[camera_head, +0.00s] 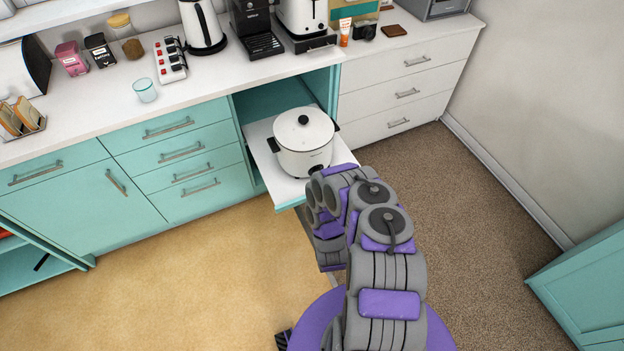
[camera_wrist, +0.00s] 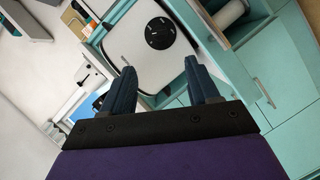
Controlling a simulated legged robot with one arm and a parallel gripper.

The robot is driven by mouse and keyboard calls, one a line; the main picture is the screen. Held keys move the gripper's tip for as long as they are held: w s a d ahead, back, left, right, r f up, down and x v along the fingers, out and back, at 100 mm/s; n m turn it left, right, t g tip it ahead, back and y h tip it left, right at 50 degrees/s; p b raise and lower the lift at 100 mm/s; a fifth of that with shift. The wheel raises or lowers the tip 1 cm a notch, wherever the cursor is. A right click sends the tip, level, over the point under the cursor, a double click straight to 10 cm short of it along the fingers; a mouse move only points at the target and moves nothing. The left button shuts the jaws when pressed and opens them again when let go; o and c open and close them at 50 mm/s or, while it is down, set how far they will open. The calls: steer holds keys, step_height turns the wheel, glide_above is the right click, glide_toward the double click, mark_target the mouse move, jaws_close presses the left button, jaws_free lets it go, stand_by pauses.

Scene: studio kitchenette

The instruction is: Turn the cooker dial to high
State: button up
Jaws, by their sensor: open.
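The white cooker (camera_head: 304,148) stands upright on a white pull-out shelf (camera_head: 262,134), with its lid on and dark side handles. My arm covers part of its lower front in the head view, and I cannot make out the dial there. In the wrist view the cooker's white body (camera_wrist: 132,40) is ahead of the fingers. It carries a black round part with pale marks, apparently the dial (camera_wrist: 160,33); its setting is too small to read. My gripper (camera_wrist: 156,75) is open and empty, its two dark blue fingers apart and pointing towards the cooker.
The shelf sticks out from the teal cabinet. Teal drawers (camera_head: 180,153) stand left of it and white drawers (camera_head: 405,92) right. The counter (camera_head: 200,92) above holds a kettle (camera_head: 202,27), a coffee machine (camera_head: 256,30) and a toaster (camera_head: 301,16). The floor in front is clear.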

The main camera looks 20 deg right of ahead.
steer(key=b+x, duration=0.4)
steer(key=x, duration=1.1)
steer(key=shift+w, duration=0.35)
steer(key=c, duration=1)
steer(key=shift+c, duration=0.2)
